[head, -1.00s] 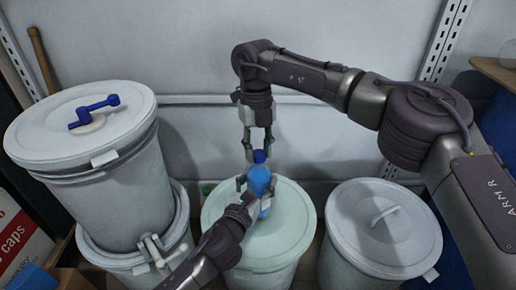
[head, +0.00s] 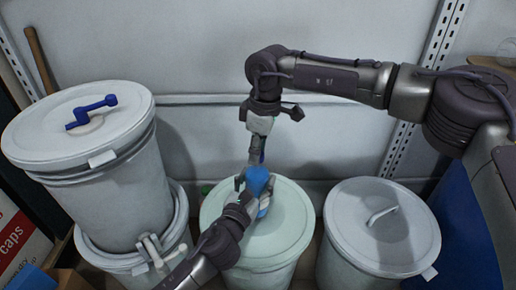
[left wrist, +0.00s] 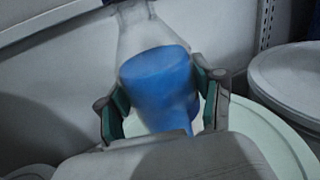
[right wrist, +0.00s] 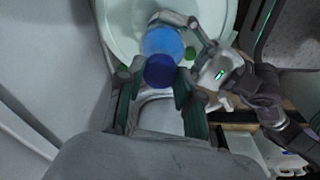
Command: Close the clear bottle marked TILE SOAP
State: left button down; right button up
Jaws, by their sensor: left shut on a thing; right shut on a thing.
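The clear bottle, with blue liquid inside, shows in the head view (head: 257,181), the left wrist view (left wrist: 155,75) and the right wrist view (right wrist: 163,42). No lettering is readable on it. My left gripper (head: 255,190) is shut around its body and holds it over the pale green drum lid. A dark blue cap (right wrist: 160,70) is at the bottle's top end, between the fingers of my right gripper (right wrist: 158,82), which is shut on it. In the head view, my right gripper (head: 257,155) comes down from above. Whether the cap is fully seated I cannot tell.
The pale green drum lid (head: 290,215) is beneath the bottle. A white drum with a blue-handled lid (head: 125,110) is stacked at left. Another lidded white drum (head: 400,225) stands at right. The wall (head: 330,60) is close behind.

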jog(key=shift+s+a+r+m, duration=0.1)
jog(key=shift+a+m, duration=0.05)
jog(key=shift+m, duration=1.05)
jog(key=shift+d, duration=0.2)
jog(key=o, duration=0.7)
jog(key=shift+c, duration=0.2)
jog(key=shift+r, duration=2.2)
jog(key=shift+c, duration=0.4)
